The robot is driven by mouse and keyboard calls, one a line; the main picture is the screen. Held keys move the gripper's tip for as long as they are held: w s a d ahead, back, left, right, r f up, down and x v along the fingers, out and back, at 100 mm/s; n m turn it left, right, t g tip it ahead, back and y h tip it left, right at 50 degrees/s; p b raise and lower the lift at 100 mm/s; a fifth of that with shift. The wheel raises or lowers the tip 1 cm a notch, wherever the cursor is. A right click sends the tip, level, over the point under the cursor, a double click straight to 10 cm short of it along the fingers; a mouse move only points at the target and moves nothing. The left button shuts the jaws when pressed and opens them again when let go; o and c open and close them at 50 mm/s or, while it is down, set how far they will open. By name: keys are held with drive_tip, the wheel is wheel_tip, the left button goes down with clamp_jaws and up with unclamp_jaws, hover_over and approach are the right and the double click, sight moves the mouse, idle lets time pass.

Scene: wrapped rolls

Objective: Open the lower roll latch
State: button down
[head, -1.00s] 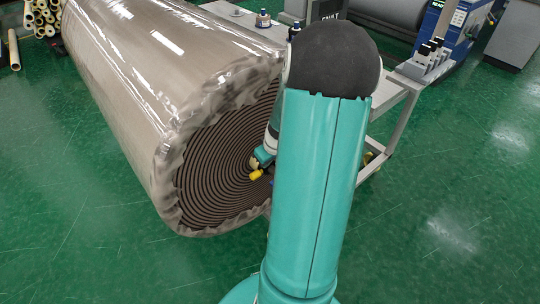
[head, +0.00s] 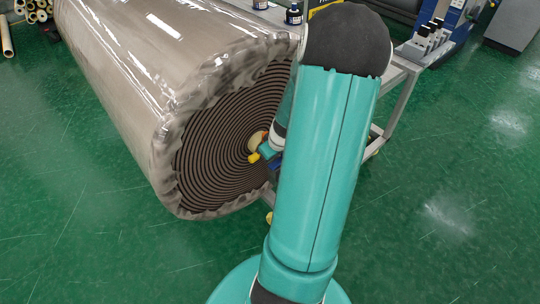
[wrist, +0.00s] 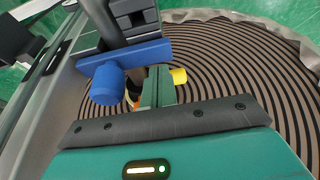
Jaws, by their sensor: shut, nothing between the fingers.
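A blue latch part (wrist: 130,57), a bar with a thick round knob (wrist: 108,84), sits on a dark grey post in the wrist view. I take it to be the lower roll latch. In the head view only a small blue patch (head: 275,164) of it shows beside the roll, the rest behind my arm. My gripper (wrist: 158,86) is shut and empty. Its teal fingers are just right of the blue knob; I cannot tell if they touch. A small yellow piece (wrist: 179,76) shows beside the fingers.
A large wrapped roll (head: 150,80) fills the left, its spiral end face (head: 215,150) close behind my gripper. A grey metal frame (head: 392,105) stands to the right. Green floor (head: 430,220) is open at the right and front.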

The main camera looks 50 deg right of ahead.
sight(278, 171)
drive_tip(key=shift+s+a+n, duration=0.15)
drive_tip(key=shift+s+n, duration=0.2)
drive_tip(key=shift+n, duration=0.25)
drive_tip(key=shift+s+a+n+y, duration=0.2)
drive_tip(key=shift+s+n+y, duration=0.4)
drive_tip(key=shift+s+n, duration=0.55)
drive_tip(key=s+n, duration=0.1)
drive_tip(key=n, duration=0.1)
drive_tip(key=s+n+y, duration=0.1)
drive_tip(key=n, duration=0.1)
drive_tip(key=shift+s, duration=0.1)
drive_tip(key=shift+s+d+n+g+y, duration=0.2)
drive_tip(key=shift+s+n, duration=0.25)
drive_tip(key=shift+n, duration=0.2)
drive_tip(key=shift+s+d+n+g+y, duration=0.2)
drive_tip(key=shift+s+n, duration=0.2)
drive_tip(key=shift+n, duration=0.2)
drive_tip(key=s+n, duration=0.1)
drive_tip(key=d+n, duration=0.1)
drive_tip(key=n, duration=0.1)
drive_tip(key=shift+s+g+y, duration=0.3)
drive_tip(key=shift+s+y, duration=0.1)
drive_tip(key=shift+s+d, duration=0.3)
drive_tip(key=shift+s, duration=0.05)
drive_tip(key=shift+w+a, duration=0.1)
